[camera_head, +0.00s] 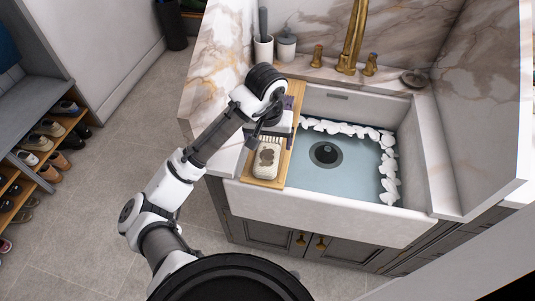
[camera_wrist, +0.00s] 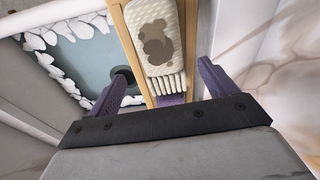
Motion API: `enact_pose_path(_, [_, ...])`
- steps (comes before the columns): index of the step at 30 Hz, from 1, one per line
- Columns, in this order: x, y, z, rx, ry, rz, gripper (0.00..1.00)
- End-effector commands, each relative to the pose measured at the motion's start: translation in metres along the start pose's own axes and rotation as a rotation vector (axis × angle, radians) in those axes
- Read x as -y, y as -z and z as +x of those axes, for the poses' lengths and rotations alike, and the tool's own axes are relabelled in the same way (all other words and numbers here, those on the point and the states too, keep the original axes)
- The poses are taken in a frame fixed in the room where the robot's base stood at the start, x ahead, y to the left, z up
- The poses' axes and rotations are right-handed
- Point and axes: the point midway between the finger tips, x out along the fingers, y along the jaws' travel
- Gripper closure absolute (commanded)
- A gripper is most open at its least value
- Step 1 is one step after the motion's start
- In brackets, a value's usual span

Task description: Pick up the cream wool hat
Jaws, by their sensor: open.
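The cream wool hat (camera_head: 266,160) lies flat on a wooden board (camera_head: 262,183) across the left side of the sink. It has a knitted texture and a brown patch, and its ribbed end faces my gripper (camera_head: 272,123). In the wrist view the hat (camera_wrist: 158,40) shows ahead of and between the two purple fingers of my gripper (camera_wrist: 160,78). The fingers are spread apart with nothing held between them. The ribbed end is close to the line between the fingertips; I cannot tell the height gap.
The sink (camera_head: 405,220) holds bluish water edged with white foam. A brass tap (camera_head: 353,38), a dark-handled brush in a cup (camera_head: 263,48) and a lidded jar (camera_head: 286,48) stand behind. A marble panel rises left of the board. Shoe shelves (camera_head: 45,165) stand far left.

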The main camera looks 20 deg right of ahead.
Motion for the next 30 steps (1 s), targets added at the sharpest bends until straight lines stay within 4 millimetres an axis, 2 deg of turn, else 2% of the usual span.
enact_pose_path(7, [0.0,-0.001,0.016,0.001,-0.002,-0.001,0.15])
enact_pose_path(16, [0.002,-0.003,0.053,0.001,0.001,0.0,0.15])
enact_pose_path(25, [0.002,-0.003,0.059,-0.002,0.0,0.001,0.15])
enact_pose_path(30, [0.002,-0.003,0.059,-0.002,0.0,0.001,0.38])
